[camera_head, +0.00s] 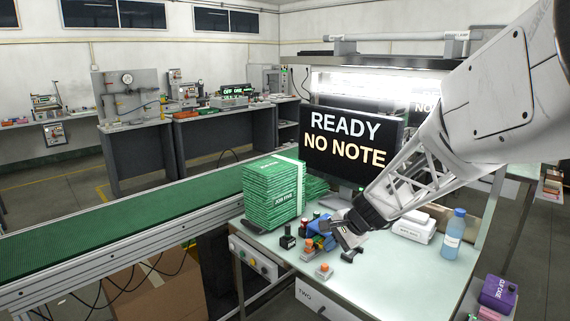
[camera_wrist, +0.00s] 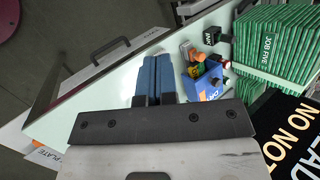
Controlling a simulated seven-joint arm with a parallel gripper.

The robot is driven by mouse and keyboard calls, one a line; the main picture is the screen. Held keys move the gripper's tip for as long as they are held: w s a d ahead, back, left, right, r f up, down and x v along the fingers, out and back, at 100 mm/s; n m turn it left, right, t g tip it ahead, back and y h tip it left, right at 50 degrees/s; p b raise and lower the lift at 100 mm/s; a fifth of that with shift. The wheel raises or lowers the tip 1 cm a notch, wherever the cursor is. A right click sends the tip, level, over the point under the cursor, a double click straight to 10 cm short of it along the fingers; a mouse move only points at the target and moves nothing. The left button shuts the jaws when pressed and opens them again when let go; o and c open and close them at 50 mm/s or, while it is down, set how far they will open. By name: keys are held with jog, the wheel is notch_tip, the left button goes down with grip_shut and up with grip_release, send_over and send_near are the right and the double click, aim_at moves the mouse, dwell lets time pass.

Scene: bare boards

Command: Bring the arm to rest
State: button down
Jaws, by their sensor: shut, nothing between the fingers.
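My gripper (camera_head: 345,238) hangs above the pale worktable (camera_head: 410,270), in front of the monitor. In the wrist view its two blue-padded fingers (camera_wrist: 155,75) lie side by side, shut, with nothing between them. The fingers point over bare tabletop, and a blue bin (camera_wrist: 207,84) with small items lies to their right. In the head view my gripper partly hides the small things behind it.
A green stack marked JOB FIVE (camera_head: 270,195) stands left of my gripper, beside the green conveyor (camera_head: 120,225). The monitor (camera_head: 350,140) reads READY NO NOTE. Small stamp-like items (camera_head: 323,271), white boxes (camera_head: 412,228) and a blue bottle (camera_head: 453,235) stand on the table.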

jog(key=s+d+r+n+h, duration=0.2)
jog(key=s+n, duration=0.1)
jog(key=s, duration=0.8)
jog(key=s+d+r+n+h, duration=0.2)
jog(key=s+r+n, duration=0.1)
jog(key=s, duration=0.9)
jog(key=s+d+r+n+h, duration=0.2)
jog(key=s+n, duration=0.2)
jog(key=s, duration=0.7)
jog(key=shift+s+r+g+h, duration=0.3)
jog(key=shift+s+r, duration=0.05)
